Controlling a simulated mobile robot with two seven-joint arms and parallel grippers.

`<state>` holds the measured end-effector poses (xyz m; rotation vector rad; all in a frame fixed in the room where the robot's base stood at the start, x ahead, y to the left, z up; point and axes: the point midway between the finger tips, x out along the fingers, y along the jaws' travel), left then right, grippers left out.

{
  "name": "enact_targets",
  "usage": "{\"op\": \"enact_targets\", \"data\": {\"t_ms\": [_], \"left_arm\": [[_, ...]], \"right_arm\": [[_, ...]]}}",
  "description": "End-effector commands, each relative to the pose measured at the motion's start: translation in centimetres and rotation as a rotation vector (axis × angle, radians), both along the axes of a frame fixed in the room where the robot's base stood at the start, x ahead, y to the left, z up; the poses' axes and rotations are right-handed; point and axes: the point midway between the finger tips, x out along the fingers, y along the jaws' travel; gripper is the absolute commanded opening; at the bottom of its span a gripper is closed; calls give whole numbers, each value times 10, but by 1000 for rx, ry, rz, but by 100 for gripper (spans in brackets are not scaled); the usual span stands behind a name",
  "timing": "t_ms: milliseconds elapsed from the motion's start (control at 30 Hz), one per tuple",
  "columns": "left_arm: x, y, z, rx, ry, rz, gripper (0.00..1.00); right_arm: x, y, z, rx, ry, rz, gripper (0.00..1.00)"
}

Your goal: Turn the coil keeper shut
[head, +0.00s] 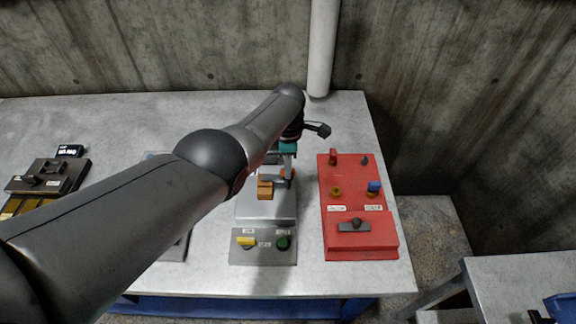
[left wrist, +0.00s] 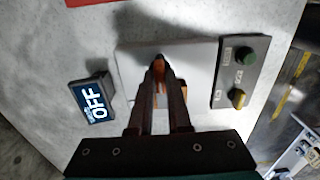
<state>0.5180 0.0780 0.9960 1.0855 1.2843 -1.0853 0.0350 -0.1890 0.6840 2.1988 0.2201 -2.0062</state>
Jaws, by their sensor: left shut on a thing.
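The grey coil unit (head: 268,209) stands on the table, with orange coil parts (head: 265,188) on its top. My left gripper (head: 288,174) comes down from above at the right side of these orange parts. It is shut on the coil keeper, which the fingers mostly hide, so its exact angle cannot be told. In the left wrist view, the fingertips (left wrist: 159,64) meet over the pale top of the unit (left wrist: 195,65), with orange (left wrist: 158,88) showing between and behind the fingers. My right gripper is in neither view.
A front panel (head: 264,244) has a yellow knob and a green button. A red control box (head: 345,195) stands close on the right. A dark device (head: 45,180) lies far left. My left arm covers much of the table.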

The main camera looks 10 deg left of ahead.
Motion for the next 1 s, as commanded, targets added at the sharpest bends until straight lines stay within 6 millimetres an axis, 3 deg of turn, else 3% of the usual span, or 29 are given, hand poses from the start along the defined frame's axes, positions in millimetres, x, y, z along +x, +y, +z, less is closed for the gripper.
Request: {"op": "enact_targets", "data": {"t_ms": [233,267,500,800,1000], "left_arm": [[0,2,1,4,1,5,0],[0,2,1,4,1,5,18],[0,1,0,1,0,3,45],[0,0,2,0,0,2,46],[1,0,19,-1,-1,2,46]], "right_arm": [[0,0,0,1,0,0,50],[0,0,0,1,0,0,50],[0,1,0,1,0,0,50],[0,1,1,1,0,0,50],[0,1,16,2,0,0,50]]}}
